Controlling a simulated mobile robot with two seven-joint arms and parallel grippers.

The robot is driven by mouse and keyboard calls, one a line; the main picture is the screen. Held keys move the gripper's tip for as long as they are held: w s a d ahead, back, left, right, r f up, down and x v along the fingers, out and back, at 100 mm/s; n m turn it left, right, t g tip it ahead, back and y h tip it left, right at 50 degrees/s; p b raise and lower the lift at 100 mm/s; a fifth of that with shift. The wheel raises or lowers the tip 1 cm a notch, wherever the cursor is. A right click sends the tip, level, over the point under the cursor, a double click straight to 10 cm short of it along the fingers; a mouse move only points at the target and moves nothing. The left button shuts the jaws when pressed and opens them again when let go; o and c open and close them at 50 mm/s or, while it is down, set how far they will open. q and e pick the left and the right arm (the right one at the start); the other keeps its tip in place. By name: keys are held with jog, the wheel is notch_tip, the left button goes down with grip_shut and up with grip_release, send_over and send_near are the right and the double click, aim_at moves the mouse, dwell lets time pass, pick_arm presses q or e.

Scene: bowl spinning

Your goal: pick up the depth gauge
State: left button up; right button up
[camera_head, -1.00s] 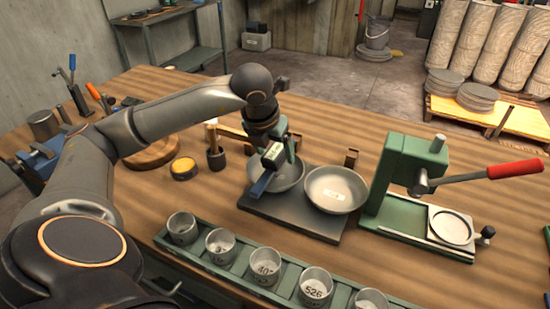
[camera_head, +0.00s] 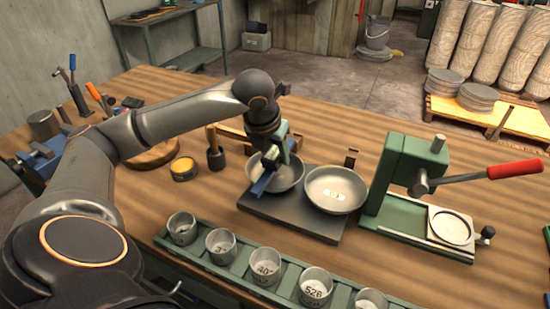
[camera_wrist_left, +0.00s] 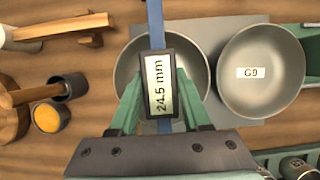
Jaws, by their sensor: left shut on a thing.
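The depth gauge (camera_wrist_left: 159,88) is a blue bar with a dark-framed display reading 24.5 mm. My left gripper (camera_wrist_left: 160,104) is shut on it, with green fingers on both sides of the display. In the head view the gauge (camera_head: 263,182) hangs from my left gripper (camera_head: 277,158) over the left steel bowl (camera_head: 290,177). I cannot tell whether its lower end touches the bowl. The wrist view shows the bar crossing above that bowl (camera_wrist_left: 126,70). My right gripper is not in view.
A second bowl (camera_head: 335,190), labelled, sits to the right on the same dark plate (camera_head: 288,217). A green press (camera_head: 405,170) with a red-handled lever stands further right. A green rack (camera_head: 285,290) of numbered cups runs along the front. A yellow tin (camera_head: 184,168) is at left.

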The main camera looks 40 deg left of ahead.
pick_arm(q)
grip_shut()
jog(key=shift+r, duration=0.15)
